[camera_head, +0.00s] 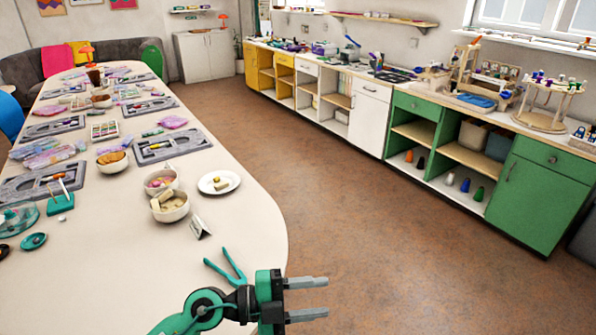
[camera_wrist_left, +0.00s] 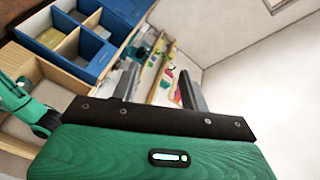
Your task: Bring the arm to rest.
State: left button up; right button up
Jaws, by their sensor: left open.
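My left gripper (camera_head: 318,298) is at the bottom of the head view, beyond the table's rounded near end and over the brown floor. Its two grey fingers point right and stand apart with nothing between them. In the left wrist view the fingers (camera_wrist_left: 155,88) are also apart and empty, with shelves and a wall behind them. My right gripper is in neither view.
A long cream table (camera_head: 240,252) fills the left, with bead boards (camera_head: 170,145), bowls (camera_head: 168,206), a white plate (camera_head: 219,183) and teal pliers (camera_head: 228,268) near its edge. A green cabinet (camera_head: 538,190) stands at the right. The floor (camera_head: 370,230) between is clear.

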pick_arm(q)
jog(key=w+a+r+n+t+h, duration=0.1)
jog(key=w+a+r+n+t, duration=0.3)
jog(key=r+n+t, duration=0.55)
jog(key=w+a+f+n+t+y, duration=0.2)
jog(key=a+f+n+t+y, duration=0.3)
jog(key=a+n+t+y, duration=0.5)
jog(key=s+a+f+n+g+y, duration=0.5)
jog(key=a+f+n+g+y, duration=0.4)
jog(key=f, duration=0.4)
jog(key=s+a+f+m+g, duration=0.1)
jog(key=s+f+g, duration=0.45)
jog(key=s, duration=0.45)
jog(key=s+a+f+m+g, duration=0.1)
jog(key=s+a+f+g, duration=0.1)
jog(key=s+f+g, duration=0.5)
notch_tip(320, 180, down, 28)
jog(key=s+t+p, duration=0.2)
jog(key=s, duration=0.1)
jog(key=s+a+f+g+p, duration=0.1)
jog(key=s+a+f+p, duration=0.1)
jog(key=s+f, duration=1.5)
jog(key=shift+s+a+f+h, duration=0.3)
jog(key=shift+s+a, duration=0.2)
jog(key=shift+s, duration=0.35)
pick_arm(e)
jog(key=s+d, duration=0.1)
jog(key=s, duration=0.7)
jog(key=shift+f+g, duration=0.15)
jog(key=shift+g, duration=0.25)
